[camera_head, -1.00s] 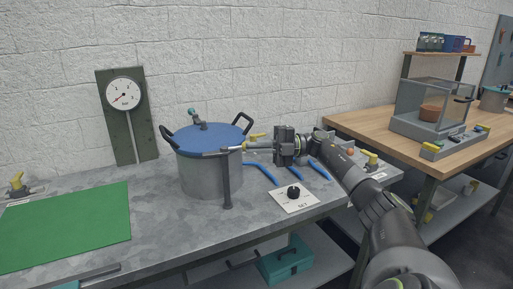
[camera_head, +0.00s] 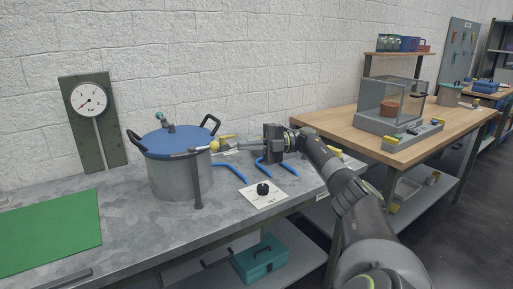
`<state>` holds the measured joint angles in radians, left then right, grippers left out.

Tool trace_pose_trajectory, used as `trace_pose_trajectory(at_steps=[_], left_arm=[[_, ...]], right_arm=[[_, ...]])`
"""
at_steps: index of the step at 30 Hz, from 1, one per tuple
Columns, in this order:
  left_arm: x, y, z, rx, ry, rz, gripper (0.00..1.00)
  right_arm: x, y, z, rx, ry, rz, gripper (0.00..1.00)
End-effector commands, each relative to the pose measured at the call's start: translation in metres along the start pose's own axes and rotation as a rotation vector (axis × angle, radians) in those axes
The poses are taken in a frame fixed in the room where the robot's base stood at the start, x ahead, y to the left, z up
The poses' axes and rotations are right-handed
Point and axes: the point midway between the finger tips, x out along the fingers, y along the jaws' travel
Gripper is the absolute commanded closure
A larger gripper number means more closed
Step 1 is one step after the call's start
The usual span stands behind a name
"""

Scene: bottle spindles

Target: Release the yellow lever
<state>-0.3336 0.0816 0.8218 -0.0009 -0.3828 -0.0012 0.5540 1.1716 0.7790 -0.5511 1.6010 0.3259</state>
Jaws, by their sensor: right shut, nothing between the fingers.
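A grey pot (camera_head: 176,181) with a blue lid (camera_head: 180,141) stands on the metal bench. A dark upright post (camera_head: 198,186) is in front of it, with a lever arm at its top beside the lid rim. The yellow lever handle (camera_head: 214,146) points right from there. My right gripper (camera_head: 238,146) is just right of the handle at about the same height, shut and empty, its fingers pointing left. I cannot tell whether the fingertips touch the handle. Another yellow handle (camera_head: 227,137) shows behind. My left gripper is not in view.
Blue hooked rods (camera_head: 230,172) and a dial on a white plate (camera_head: 264,190) lie near my gripper. A green mat (camera_head: 50,229) is at left; a wooden table (camera_head: 345,123) with a clear-walled box is at right.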

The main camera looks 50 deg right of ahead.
Motion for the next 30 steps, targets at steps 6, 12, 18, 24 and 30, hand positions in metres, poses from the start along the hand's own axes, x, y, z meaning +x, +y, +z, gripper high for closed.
trace_pose_trajectory(at_steps=[6, 12, 18, 24, 30], left_arm=[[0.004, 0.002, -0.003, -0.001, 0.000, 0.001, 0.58], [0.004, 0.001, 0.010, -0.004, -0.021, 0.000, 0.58], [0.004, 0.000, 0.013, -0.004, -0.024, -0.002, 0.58], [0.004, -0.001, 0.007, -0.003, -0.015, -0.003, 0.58], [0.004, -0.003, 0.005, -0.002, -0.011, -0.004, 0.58]], right_arm=[[-0.020, 0.000, 0.005, -0.001, -0.002, 0.001, 1.00], [-0.028, 0.001, 0.006, 0.000, 0.000, 0.000, 1.00], [-0.029, 0.001, 0.006, 0.000, 0.001, -0.001, 1.00], [-0.029, 0.001, 0.006, 0.000, 0.001, -0.001, 1.00], [-0.029, 0.001, 0.006, 0.001, 0.001, -0.001, 1.00]])
